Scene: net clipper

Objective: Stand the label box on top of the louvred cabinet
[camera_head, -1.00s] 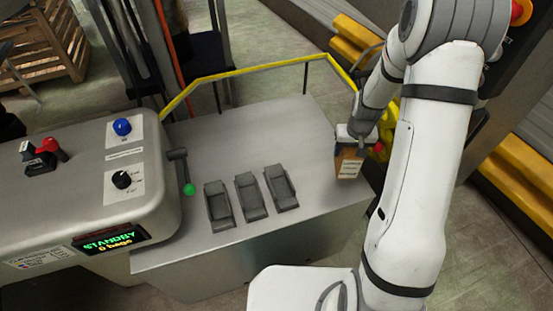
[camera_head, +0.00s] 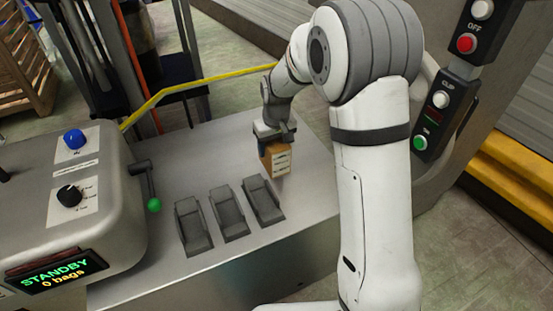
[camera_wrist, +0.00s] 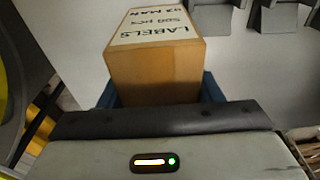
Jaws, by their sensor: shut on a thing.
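The label box (camera_head: 275,158) is a small tan carton with white printed labels. My gripper (camera_head: 275,137) is shut on it. The box is over the steel tabletop, just behind the rightmost dark holder; I cannot tell whether it touches the surface. In the wrist view the box (camera_wrist: 155,60) shows a white "LABELS 500 PCS" panel, with blue fingers of my gripper (camera_wrist: 157,85) on both sides. No louvres are visible, so I cannot pick out the louvred cabinet.
Several dark holders (camera_head: 229,213) stand on the tabletop (camera_head: 205,160). A machine with a STANDBY display (camera_head: 57,268) and a green-knobbed lever (camera_head: 154,205) is at left. A yellow rail (camera_head: 180,88) runs behind. A button post (camera_head: 440,110) stands at right.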

